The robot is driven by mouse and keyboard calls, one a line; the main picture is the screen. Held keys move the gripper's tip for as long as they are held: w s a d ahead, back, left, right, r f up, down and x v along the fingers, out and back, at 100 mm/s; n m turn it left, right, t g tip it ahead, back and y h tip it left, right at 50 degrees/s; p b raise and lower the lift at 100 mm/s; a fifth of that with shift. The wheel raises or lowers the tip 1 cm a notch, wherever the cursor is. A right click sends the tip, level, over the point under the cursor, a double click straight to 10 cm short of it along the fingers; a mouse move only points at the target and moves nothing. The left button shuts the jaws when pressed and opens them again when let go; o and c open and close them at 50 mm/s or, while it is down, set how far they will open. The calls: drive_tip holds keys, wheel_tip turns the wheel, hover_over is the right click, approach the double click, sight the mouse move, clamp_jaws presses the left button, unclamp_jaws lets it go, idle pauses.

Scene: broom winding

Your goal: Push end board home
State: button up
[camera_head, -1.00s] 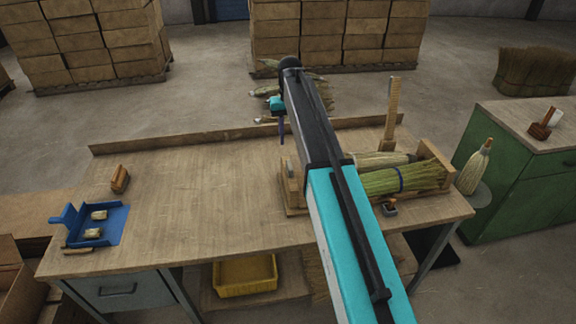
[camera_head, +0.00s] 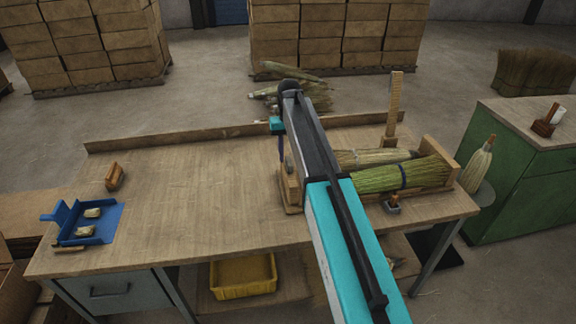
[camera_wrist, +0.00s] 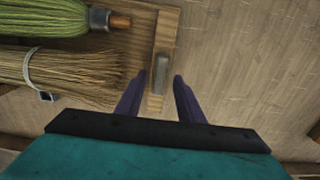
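The end board (camera_head: 291,192) is a light wooden upright at the left end of the wooden cradle on the bench. In the wrist view the end board (camera_wrist: 171,32) runs up the middle, with a grey metal piece (camera_wrist: 162,70) on it. My gripper (camera_wrist: 159,78) is open, its two purple fingers on either side of the board's near end; the left finger looks close to the wood, but contact is unclear. In the head view my gripper (camera_head: 282,150) is mostly hidden behind my arm. A green broom bundle (camera_head: 408,176) and a straw bundle (camera_head: 365,157) lie in the cradle.
The cradle's other end board (camera_head: 440,155) stands at the right. A tall wooden post (camera_head: 393,100) rises behind. A blue dustpan (camera_head: 103,226) and a small brush (camera_head: 115,177) lie at left. The bench middle (camera_head: 200,195) is clear. Loose bundles (camera_head: 300,88) lie beyond.

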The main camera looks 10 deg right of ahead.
sight(289, 160)
drive_tip(key=shift+f+b, duration=0.7)
drive_tip(key=shift+f, duration=1.1)
drive_tip(key=shift+c, duration=0.2)
clamp_jaws()
